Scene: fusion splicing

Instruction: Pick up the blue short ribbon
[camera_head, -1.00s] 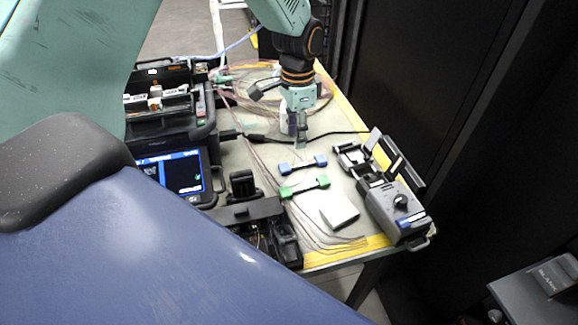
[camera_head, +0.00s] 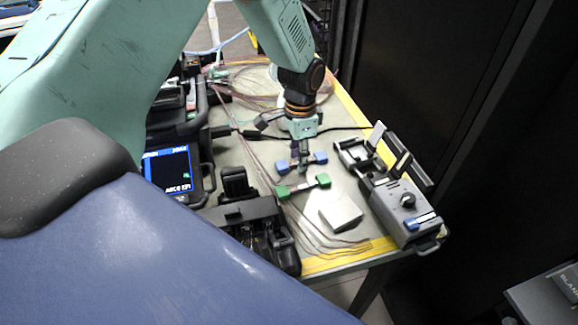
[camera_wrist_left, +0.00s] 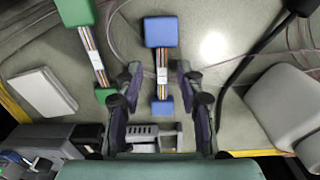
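The blue short ribbon (camera_head: 320,158) lies on the table, with a blue block at each end and thin striped fibres between them. In the left wrist view the ribbon (camera_wrist_left: 161,32) runs up and down the picture between my fingers, with a white label near its middle. My left gripper (camera_head: 300,164) points down over the ribbon's middle. In the wrist view its fingers (camera_wrist_left: 158,72) are apart, one on each side of the ribbon, with gaps showing. I cannot tell their exact height above the table. My right gripper is not in view.
A green-ended ribbon (camera_head: 302,187) lies close beside the blue one. A white box (camera_head: 341,213) is nearer the front edge. A grey device (camera_head: 397,205) stands at the right. A black machine with a screen (camera_head: 168,171) is at the left. Loose fibres cross the table.

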